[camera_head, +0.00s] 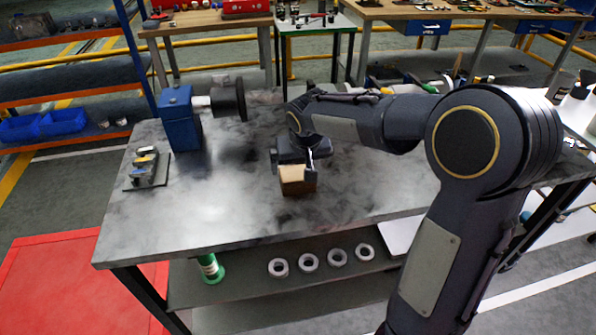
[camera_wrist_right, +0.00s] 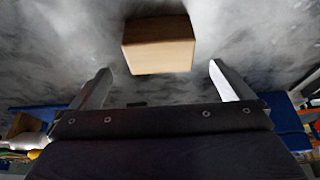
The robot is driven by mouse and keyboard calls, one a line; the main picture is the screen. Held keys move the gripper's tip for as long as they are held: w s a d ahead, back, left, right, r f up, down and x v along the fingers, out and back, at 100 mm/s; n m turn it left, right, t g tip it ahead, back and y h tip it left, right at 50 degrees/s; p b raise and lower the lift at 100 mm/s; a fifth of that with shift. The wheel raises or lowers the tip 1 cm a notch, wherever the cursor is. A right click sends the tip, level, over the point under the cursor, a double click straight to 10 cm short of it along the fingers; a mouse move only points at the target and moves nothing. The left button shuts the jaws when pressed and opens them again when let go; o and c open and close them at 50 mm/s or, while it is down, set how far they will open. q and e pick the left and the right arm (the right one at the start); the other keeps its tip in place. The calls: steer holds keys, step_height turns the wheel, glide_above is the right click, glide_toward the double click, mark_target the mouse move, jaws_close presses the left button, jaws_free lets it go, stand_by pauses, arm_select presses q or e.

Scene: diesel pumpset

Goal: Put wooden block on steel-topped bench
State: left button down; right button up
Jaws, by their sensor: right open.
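The wooden block (camera_head: 296,184) is a small tan box, and it sits on the grey, mottled top of the steel-topped bench (camera_head: 230,210), near the middle. My right gripper (camera_head: 295,165) is low over the bench, just behind the block in the head view. In the right wrist view the block (camera_wrist_right: 158,46) lies just beyond the two spread fingertips, centred between them, and the fingers (camera_wrist_right: 160,80) look clear of it. The right gripper is open and empty. My left gripper does not show.
A blue pump-like unit (camera_head: 180,118) with a dark disc stands at the bench's back left. A small tray of parts (camera_head: 147,169) lies at its left end. Several white rings (camera_head: 308,262) and a green item (camera_head: 210,268) are on the shelf below. The front left benchtop is clear.

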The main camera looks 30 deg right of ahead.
steer(key=s+a+r+y, duration=0.1)
steer(key=s+r+y, duration=0.1)
steer(key=s, duration=0.6)
steer(key=s+r+y, duration=0.2)
steer(key=s, duration=0.7)
steer(key=s+a+f, duration=0.1)
steer(key=s+a, duration=0.1)
steer(key=s, duration=0.3)
steer(key=s+a+f+n+t, duration=0.1)
steer(key=s+a, duration=0.1)
steer(key=s, duration=0.3)
steer(key=shift+s+a+f+y, duration=0.25)
steer(key=shift+a+f+y, duration=0.1)
steer(key=shift+y, duration=0.05)
